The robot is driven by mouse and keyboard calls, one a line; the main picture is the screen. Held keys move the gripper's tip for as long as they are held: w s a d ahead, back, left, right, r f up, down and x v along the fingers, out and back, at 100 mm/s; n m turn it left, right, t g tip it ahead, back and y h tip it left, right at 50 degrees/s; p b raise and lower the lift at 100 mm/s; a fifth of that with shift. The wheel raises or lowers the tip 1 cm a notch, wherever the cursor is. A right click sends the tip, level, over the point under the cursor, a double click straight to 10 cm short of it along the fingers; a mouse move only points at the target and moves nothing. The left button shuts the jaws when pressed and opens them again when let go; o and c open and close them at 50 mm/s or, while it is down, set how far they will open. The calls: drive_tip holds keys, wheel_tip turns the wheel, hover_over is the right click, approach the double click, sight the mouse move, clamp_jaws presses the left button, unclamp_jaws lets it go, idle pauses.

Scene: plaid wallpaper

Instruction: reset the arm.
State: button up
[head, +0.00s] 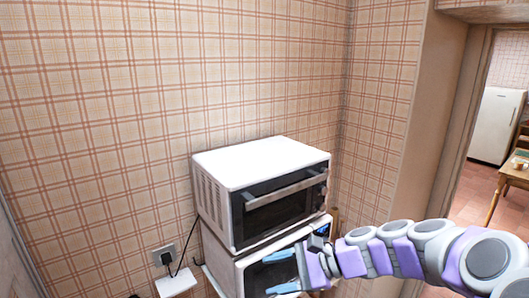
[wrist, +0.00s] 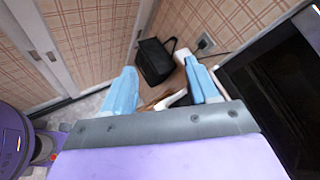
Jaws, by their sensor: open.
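My arm reaches in from the right of the head view, with purple and grey links. My gripper (head: 283,272) has light blue fingers, spread apart with nothing between them, in front of the lower white oven (head: 236,272). In the wrist view the two blue fingers of my gripper (wrist: 164,92) also stand apart, with the floor area and a black bag beyond them.
A white toaster oven (head: 262,160) with a dark glass door stands on the lower oven. A wall socket (head: 164,254) with a plugged cable is at its left. A black bag (wrist: 155,62) lies beyond the fingers. A doorway at right shows a fridge (head: 496,125) and wooden table (head: 515,172).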

drive_tip(key=s+f+n+g+h+b, duration=0.3)
drive_tip(key=s+f+n+h+b, duration=0.45)
drive_tip(key=s, duration=0.95)
drive_tip(key=s+d+f+n+h+b, duration=0.3)
drive_tip(key=s+d+f+n+h, duration=0.2)
drive_tip(key=s+d+f, duration=0.6)
drive_tip(key=shift+s+d+f+g, duration=0.25)
drive_tip(key=shift+s+f, duration=0.4)
drive_tip(key=shift+s, duration=0.45)
drive_tip(key=shift+n, duration=0.25)
drive_tip(key=shift+c, duration=0.4)
